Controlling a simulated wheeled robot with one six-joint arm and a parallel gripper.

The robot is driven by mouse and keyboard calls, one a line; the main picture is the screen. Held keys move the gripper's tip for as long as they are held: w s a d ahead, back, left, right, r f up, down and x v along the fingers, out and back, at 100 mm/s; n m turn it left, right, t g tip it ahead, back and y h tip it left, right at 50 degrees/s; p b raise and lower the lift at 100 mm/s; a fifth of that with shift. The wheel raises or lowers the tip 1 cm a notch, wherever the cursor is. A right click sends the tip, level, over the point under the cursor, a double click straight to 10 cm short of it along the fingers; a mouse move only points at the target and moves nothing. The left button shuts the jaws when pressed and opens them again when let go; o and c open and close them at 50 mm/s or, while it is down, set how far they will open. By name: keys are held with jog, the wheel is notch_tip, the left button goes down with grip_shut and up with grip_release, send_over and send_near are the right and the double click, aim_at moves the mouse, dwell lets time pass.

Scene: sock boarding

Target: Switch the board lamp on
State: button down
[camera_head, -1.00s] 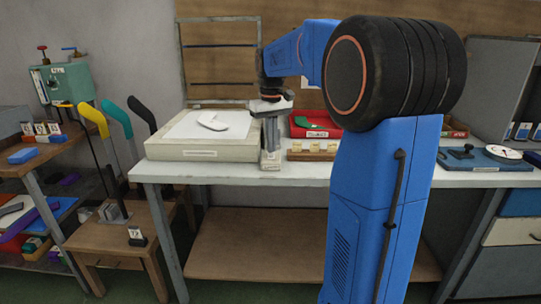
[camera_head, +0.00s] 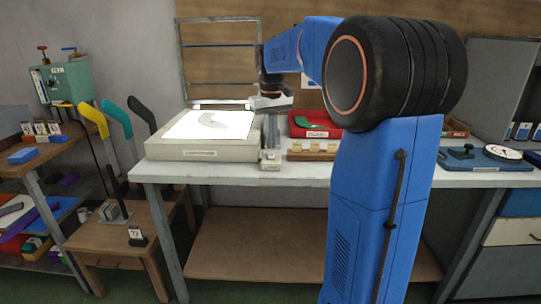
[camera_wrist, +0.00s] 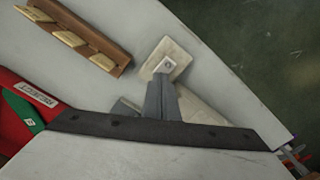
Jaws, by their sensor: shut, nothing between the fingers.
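The board lamp (camera_head: 182,152) is a low cream box at the left of the bench. Its top panel (camera_head: 184,130) glows bright white. A pale sock-shaped piece (camera_head: 212,119) lies on the glowing panel. A small cream switch box (camera_head: 270,166) stands just right of the lamp; in the wrist view it shows a small light square (camera_wrist: 168,63) on top. My gripper (camera_head: 270,147) is shut and empty, pointing down over the switch box. In the wrist view its fingertips (camera_wrist: 161,78) overlap the box; I cannot tell whether they touch it.
A red tray (camera_head: 300,130) marked REJECT, with a green piece in it, is right of my gripper. A wooden rack (camera_head: 311,155) with several pale tags sits in front of it. Colored sock forms (camera_head: 94,119) stand at left.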

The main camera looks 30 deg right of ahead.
aim_at(271, 154)
jog(key=shift+r, duration=2.55)
jog(key=shift+s, duration=0.1)
jog(key=s+a+f+t, duration=0.1)
jog(key=s+a+f, duration=0.2)
jog(key=s+a, duration=0.4)
jog(key=s+a+f+t, duration=0.2)
jog(key=s+a+f, duration=0.15)
jog(key=s, duration=0.65)
jog(key=s+a+f+t, duration=0.1)
jog(key=s+a+f, duration=0.4)
jog(key=s+f, duration=0.6)
jog(key=shift+s+a+f+n+t, duration=0.15)
jog(key=shift+s+f+n+t, duration=0.2)
jog(key=shift+s, duration=0.7)
jog(key=shift+r, duration=0.1)
